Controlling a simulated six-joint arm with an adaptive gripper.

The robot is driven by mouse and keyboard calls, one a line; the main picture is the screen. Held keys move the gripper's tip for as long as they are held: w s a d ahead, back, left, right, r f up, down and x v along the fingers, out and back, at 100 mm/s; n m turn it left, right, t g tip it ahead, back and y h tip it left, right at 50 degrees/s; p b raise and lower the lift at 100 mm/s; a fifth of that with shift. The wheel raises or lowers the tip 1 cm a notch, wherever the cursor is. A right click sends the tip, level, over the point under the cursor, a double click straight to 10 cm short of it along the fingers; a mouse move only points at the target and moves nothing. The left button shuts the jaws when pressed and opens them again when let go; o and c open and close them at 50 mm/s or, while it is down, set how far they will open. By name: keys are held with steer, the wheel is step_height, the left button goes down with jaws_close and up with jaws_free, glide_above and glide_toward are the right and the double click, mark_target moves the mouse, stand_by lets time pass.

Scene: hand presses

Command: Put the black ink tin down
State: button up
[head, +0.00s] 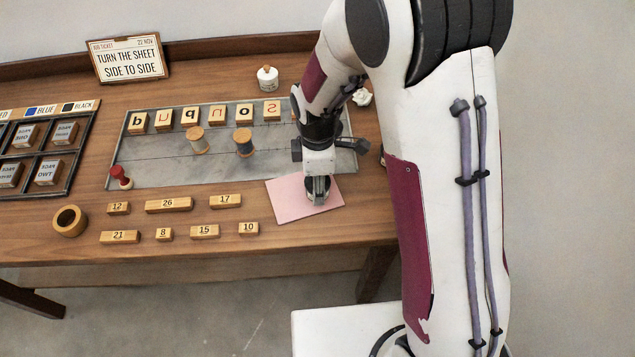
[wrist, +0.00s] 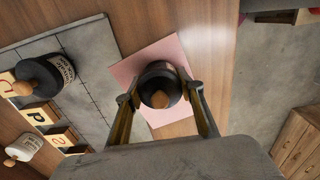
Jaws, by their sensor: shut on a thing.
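My gripper (wrist: 162,93) is shut on a dark round tin with a wooden knob, the black ink tin (wrist: 157,72), seen from above in the wrist view. The tin is over the pink pad (wrist: 181,52); I cannot tell whether it touches it. In the head view my gripper (head: 318,194) points down over the pink pad (head: 290,204) at the table's front, and the fingers mostly hide the tin.
A grey slab (head: 150,168) with letter blocks (head: 190,117) and two spools (head: 243,142) lies behind. Numbered wooden blocks (head: 168,205) stand left of the pad. A white bottle (head: 267,77) stands behind the slab. A dark labelled bottle (wrist: 45,75) shows in the wrist view.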

steer(key=shift+f, duration=0.15)
steer(key=o, duration=1.3)
steer(key=shift+r, duration=0.2)
step_height(320, 180, up, 12)
steer(key=shift+f, duration=0.1)
stand_by(0.5)
